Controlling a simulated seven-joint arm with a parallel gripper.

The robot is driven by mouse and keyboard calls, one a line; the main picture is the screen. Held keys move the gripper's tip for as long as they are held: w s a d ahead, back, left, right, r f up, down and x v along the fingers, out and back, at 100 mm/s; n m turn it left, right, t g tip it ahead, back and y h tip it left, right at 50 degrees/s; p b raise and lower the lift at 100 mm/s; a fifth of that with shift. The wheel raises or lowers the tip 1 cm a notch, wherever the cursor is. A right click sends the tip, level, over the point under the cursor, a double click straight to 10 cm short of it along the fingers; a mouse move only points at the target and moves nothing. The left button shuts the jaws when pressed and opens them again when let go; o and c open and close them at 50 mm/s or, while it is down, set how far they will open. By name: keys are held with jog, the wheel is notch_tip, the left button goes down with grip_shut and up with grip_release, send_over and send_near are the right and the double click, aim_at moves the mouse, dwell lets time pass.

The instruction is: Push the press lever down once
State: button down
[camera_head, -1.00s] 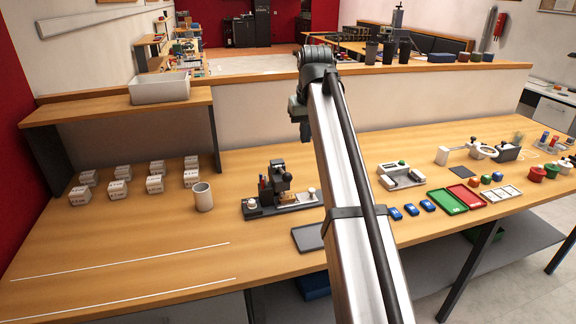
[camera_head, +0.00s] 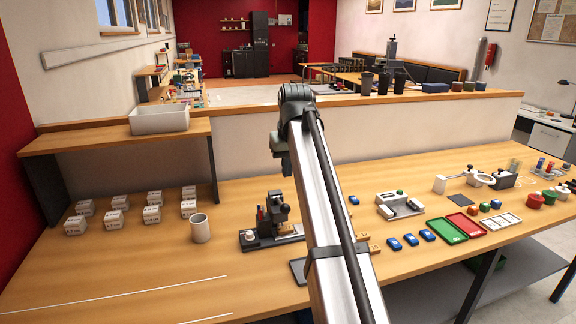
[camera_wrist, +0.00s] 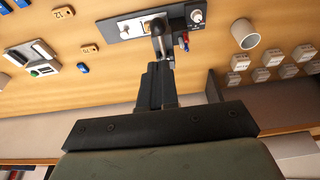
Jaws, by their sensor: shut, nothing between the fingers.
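The dark press (camera_head: 275,217) stands on a base plate on the bench, with a dark upright head. In the wrist view, its base plate (camera_wrist: 128,27) lies at the top centre. The lever (camera_wrist: 158,30) appears to be the dark, round-ended part above my fingertips; the picture is too small to separate it clearly from the press head. My gripper (camera_wrist: 160,66) is shut and empty, its dark fingers pointing at the press and overlapping its lower part in that view. Contact cannot be told. In the head view the gripper hangs above the press, its fingertips hard to make out.
A grey cup (camera_head: 200,228) stands left of the press, with several white boxes (camera_head: 152,215) farther left. Several blue blocks (camera_head: 411,240), a green tray (camera_head: 446,229) and a white fixture (camera_head: 399,205) lie to the right.

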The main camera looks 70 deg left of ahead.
send_over(286, 211)
jog(key=x, duration=0.2)
jog(key=d+x, duration=0.1)
jog(key=x, duration=0.2)
jog(key=d+x, duration=0.1)
jog(key=x, duration=0.2)
jog(key=shift+w+a+f, duration=0.1)
jog(key=shift+f, duration=1.15)
jog(key=shift+d+f+y, duration=0.6)
jog(key=shift+d+f, duration=0.05)
jog(key=shift+f, duration=0.15)
jog(key=shift+d+f+y, duration=0.15)
jog(key=shift+f+y, duration=0.15)
jog(key=shift+f, duration=0.05)
notch_tip(286, 211, down, 2)
jog(key=shift+d+f+y, duration=0.15)
jog(key=shift+y, duration=0.25)
